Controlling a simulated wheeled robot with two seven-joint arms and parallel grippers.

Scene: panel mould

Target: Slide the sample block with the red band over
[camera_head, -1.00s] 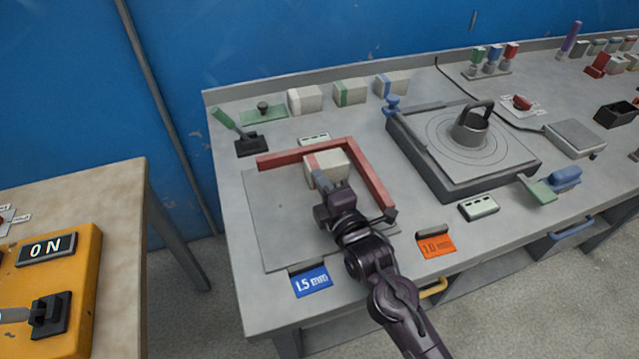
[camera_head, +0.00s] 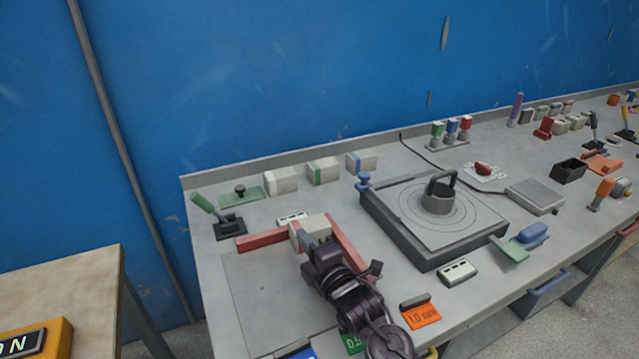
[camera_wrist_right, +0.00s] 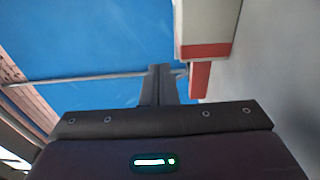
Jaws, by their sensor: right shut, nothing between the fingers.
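The pale sample block (camera_head: 308,228) stands at the inner corner of the red L-shaped fence (camera_head: 262,239) on a thin grey plate (camera_head: 265,300). In the right wrist view part of the block (camera_wrist_right: 207,18) shows at upper right with a red band (camera_wrist_right: 206,51) along its lower edge. My right gripper (camera_head: 318,243) is shut and empty, at the near side of the block. Its closed fingers (camera_wrist_right: 160,78) also show in the wrist view, left of the block. Whether they touch it I cannot tell. My left gripper is out of view.
Blocks with white (camera_head: 281,181), green (camera_head: 324,171) and blue (camera_head: 361,162) bands stand along the back. A square dark-framed unit with a ringed plate (camera_head: 470,228) stands right of the fence. A green-handled lever (camera_head: 203,203) is at left. The plate's left part is clear.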

